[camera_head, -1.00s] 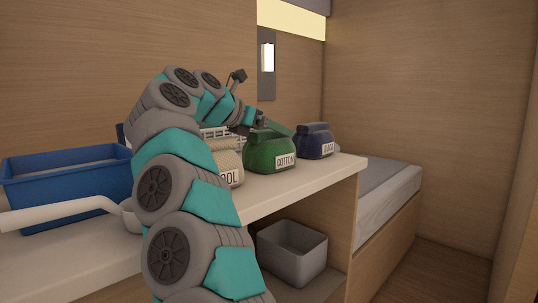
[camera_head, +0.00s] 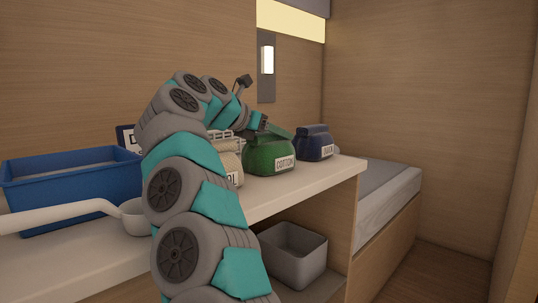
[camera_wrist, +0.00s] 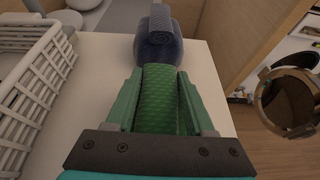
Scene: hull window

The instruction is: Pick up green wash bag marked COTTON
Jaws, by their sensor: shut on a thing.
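The dark blue bag (camera_head: 315,143) stands close behind, also in the wrist view (camera_wrist: 157,45). A blue bin (camera_head: 65,190) and a white-handled scoop (camera_head: 60,213) lie further left. A grey bin (camera_head: 293,255) sits below.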

